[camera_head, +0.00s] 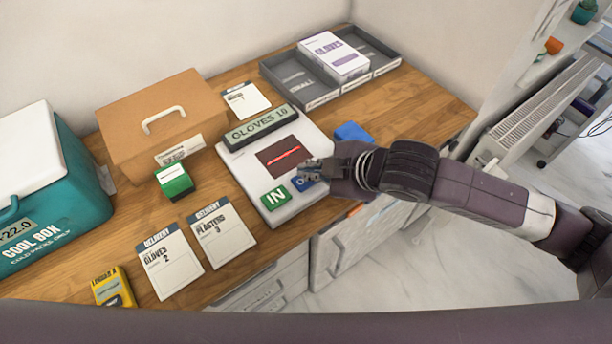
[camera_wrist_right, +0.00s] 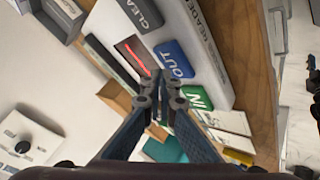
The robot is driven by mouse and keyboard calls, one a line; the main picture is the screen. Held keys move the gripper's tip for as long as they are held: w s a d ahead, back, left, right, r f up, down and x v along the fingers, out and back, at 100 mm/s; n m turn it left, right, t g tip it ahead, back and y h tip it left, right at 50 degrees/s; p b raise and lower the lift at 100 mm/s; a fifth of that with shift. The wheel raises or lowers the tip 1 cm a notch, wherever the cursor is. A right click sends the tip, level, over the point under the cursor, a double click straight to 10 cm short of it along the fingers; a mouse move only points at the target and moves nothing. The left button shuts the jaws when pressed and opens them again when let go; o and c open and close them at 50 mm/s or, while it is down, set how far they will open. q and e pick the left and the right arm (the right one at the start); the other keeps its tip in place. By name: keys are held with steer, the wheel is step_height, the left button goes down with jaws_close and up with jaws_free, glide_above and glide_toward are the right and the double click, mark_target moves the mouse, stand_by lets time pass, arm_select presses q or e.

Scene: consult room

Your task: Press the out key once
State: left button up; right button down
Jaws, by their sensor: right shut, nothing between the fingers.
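The blue OUT key (camera_head: 298,184) is on the white reader board (camera_head: 240,177), partly hidden by my right gripper (camera_head: 308,167). The key shows in the right wrist view (camera_wrist_right: 176,60), just beyond the fingertips. My right gripper (camera_wrist_right: 161,84) is shut and empty, its tips over the board beside the OUT key and the dark scan window (camera_head: 281,155) with its red line. I cannot tell whether the tips touch the key. The green IN key (camera_head: 275,198) lies to the left of OUT. My left gripper is out of view.
A "GLOVES 10" display (camera_head: 261,129) stands behind the scan window. Two delivery cards (camera_head: 170,264), a green block (camera_head: 174,181), a yellow device (camera_head: 114,288), a cardboard box (camera_head: 160,120) and a teal cool box (camera_head: 60,190) stand left. Grey trays (camera_head: 295,82) are at the back.

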mark_target(308, 181)
steer(key=shift+f, duration=0.35)
steer(key=shift+f, duration=0.55)
stand_by(0.6)
stand_by(0.3)
steer(key=shift+r+p, duration=0.95)
steer(key=shift+p, duration=0.15)
steer(key=shift+r, duration=0.15)
step_height(308, 181, up, 5)
steer(key=p, duration=0.5)
steer(key=shift+p, duration=0.35)
